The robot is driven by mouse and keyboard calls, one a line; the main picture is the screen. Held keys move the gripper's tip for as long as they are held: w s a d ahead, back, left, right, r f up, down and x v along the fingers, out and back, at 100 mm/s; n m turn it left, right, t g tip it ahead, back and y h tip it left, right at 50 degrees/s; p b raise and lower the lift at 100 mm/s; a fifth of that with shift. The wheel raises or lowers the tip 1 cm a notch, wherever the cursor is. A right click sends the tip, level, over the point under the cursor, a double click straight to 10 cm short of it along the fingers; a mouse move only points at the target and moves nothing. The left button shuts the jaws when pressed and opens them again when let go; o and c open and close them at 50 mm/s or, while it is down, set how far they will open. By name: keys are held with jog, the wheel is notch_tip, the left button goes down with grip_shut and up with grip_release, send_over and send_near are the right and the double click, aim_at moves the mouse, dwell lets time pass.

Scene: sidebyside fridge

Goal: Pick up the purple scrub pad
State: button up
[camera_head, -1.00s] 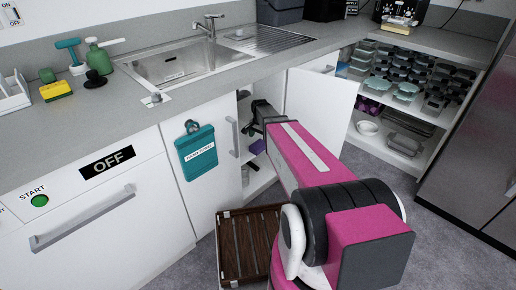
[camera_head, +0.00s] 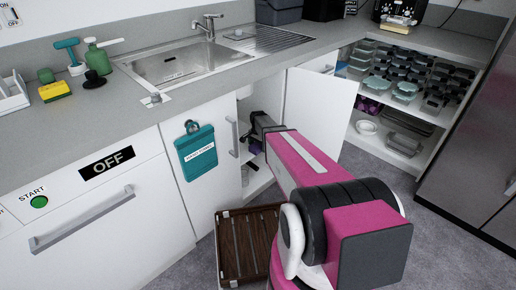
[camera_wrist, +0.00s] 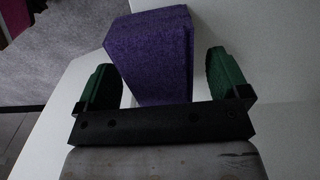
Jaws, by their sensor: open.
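The purple scrub pad (camera_wrist: 152,50) shows in the wrist view as a rough purple block on a white shelf. My gripper (camera_wrist: 165,75) is open, with one green finger on each side of the pad. A gap shows between each finger and the pad. The pad's near lower end is hidden behind the gripper's black crossbar.
The open white cupboard door (camera_head: 318,112) stands right of my arm. The left door (camera_head: 190,180) carries a teal clipboard (camera_head: 197,160). A brown slatted crate (camera_head: 232,258) is on the floor below. Shelves with containers (camera_head: 405,92) are further right.

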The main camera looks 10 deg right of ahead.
jog(key=shift+c, duration=0.3)
jog(key=c, duration=0.9)
jog(key=shift+c, duration=0.2)
